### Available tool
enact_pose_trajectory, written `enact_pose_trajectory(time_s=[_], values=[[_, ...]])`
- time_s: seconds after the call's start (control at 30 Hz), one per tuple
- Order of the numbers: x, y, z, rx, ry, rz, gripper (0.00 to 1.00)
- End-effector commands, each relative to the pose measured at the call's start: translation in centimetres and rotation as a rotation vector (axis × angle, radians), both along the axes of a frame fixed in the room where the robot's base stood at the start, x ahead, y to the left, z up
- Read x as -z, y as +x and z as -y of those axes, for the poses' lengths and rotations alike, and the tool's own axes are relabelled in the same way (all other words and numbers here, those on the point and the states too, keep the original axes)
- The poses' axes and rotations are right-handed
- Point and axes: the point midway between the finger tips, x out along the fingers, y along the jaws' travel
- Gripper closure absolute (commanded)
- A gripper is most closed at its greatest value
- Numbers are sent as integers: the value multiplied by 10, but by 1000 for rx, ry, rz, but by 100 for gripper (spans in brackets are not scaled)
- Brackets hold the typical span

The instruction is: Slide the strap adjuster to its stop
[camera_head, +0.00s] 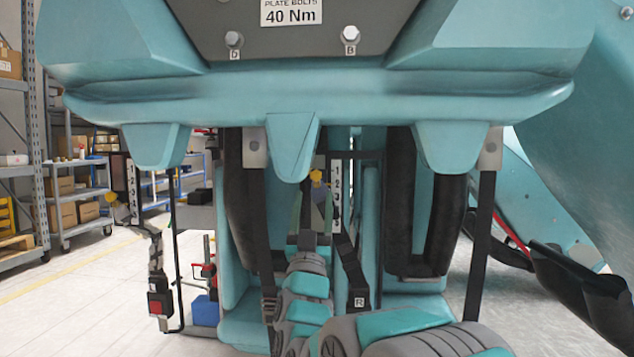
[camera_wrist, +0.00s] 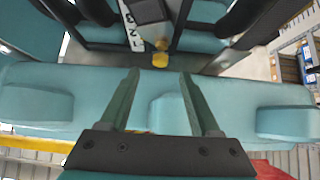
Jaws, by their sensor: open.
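A yellow knob (camera_head: 316,175), perhaps the strap adjuster, shows beside a numbered scale plate (camera_head: 337,190) in the middle of the head view. In the wrist view the yellow knob (camera_wrist: 160,60) lies just beyond the fingertips, between their lines, with the scale plate (camera_wrist: 131,27) above left of it. My gripper (camera_head: 312,202) is open and empty, with its two green-grey fingers apart. The open fingers also show in the wrist view (camera_wrist: 160,76). The knob appears clear of the fingers. The adjuster's stop cannot be made out.
A teal beam (camera_head: 360,97) with downward lugs spans above my arm. Black padded bars (camera_head: 246,200) and dark straps hang on both sides. A second numbered plate (camera_head: 131,190) with a yellow knob (camera_head: 110,197) is at left. Shelves (camera_head: 75,150) stand behind; floor at left is open.

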Motion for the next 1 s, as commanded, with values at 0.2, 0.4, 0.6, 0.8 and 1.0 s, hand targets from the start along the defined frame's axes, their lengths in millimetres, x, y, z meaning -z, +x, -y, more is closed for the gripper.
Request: enact_pose_trajectory(time_s=[0.2, 0.4, 0.6, 0.8, 1.0], values=[[-22, 20, 2, 1, 2, 2, 37], [-37, 37, 1, -1, -1, -1, 37], [-42, 43, 1, -1, -2, -2, 37], [-42, 43, 1, -1, -2, -3, 40], [-42, 42, 1, -1, -1, -3, 63]])
